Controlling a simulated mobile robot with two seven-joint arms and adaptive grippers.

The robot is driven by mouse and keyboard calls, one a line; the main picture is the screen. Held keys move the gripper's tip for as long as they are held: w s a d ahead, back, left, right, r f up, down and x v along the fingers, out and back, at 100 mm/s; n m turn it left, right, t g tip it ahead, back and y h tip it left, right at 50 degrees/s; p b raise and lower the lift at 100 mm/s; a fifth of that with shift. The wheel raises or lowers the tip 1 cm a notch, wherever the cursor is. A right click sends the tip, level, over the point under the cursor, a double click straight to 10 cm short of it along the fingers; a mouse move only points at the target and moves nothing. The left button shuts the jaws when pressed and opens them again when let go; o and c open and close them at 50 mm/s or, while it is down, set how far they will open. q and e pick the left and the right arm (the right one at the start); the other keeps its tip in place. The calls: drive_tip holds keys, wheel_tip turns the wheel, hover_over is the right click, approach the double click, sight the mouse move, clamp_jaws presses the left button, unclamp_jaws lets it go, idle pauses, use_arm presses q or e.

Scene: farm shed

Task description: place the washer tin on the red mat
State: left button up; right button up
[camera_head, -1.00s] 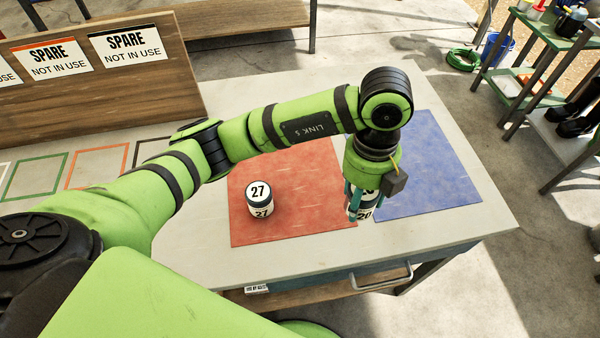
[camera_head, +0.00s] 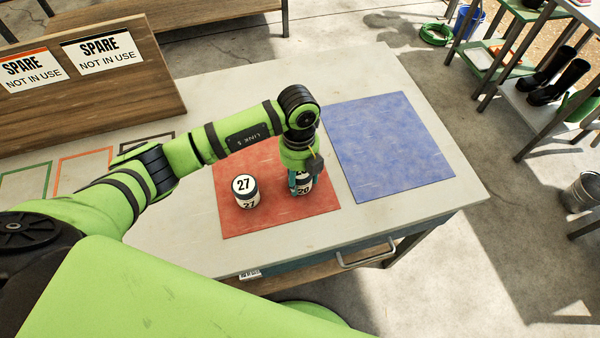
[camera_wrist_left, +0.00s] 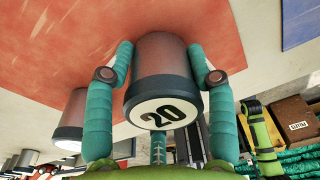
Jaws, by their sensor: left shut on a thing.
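My left gripper (camera_head: 301,183) is shut on a tin (camera_head: 304,187) labelled 20, at the right part of the red mat (camera_head: 265,222). The held tin also shows in the left wrist view (camera_wrist_left: 161,70), between the teal fingers, its number end toward the camera. I cannot tell whether it touches the mat. A second tin (camera_head: 245,191), labelled 27, stands upright on the red mat to the left; it also shows in the left wrist view (camera_wrist_left: 72,120). Which tin is the washer tin cannot be read from the labels. My right gripper is not in view.
A blue mat (camera_head: 385,145) lies to the right on the same pale table (camera_head: 240,95). A wooden board with SPARE signs (camera_head: 90,95) stands at the back left. A drawer handle (camera_head: 365,255) is on the table's front. Outlined squares (camera_head: 85,170) lie behind my arm.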

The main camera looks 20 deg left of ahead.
use_arm(q)
drive_tip(key=shift+f, duration=0.1)
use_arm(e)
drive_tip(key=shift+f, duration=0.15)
use_arm(q)
drive_tip(key=o, duration=1.3)
drive_tip(key=shift+c, duration=0.2)
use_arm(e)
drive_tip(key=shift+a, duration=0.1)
use_arm(q)
drive_tip(key=r+b, duration=0.1)
drive_tip(key=r, duration=0.2)
drive_tip(key=r+b, duration=0.1)
drive_tip(key=r, duration=0.3)
drive_tip(key=w+r+b, duration=0.1)
drive_tip(key=r, duration=0.3)
drive_tip(key=shift+a, duration=0.2)
drive_tip(key=shift+r, duration=0.65)
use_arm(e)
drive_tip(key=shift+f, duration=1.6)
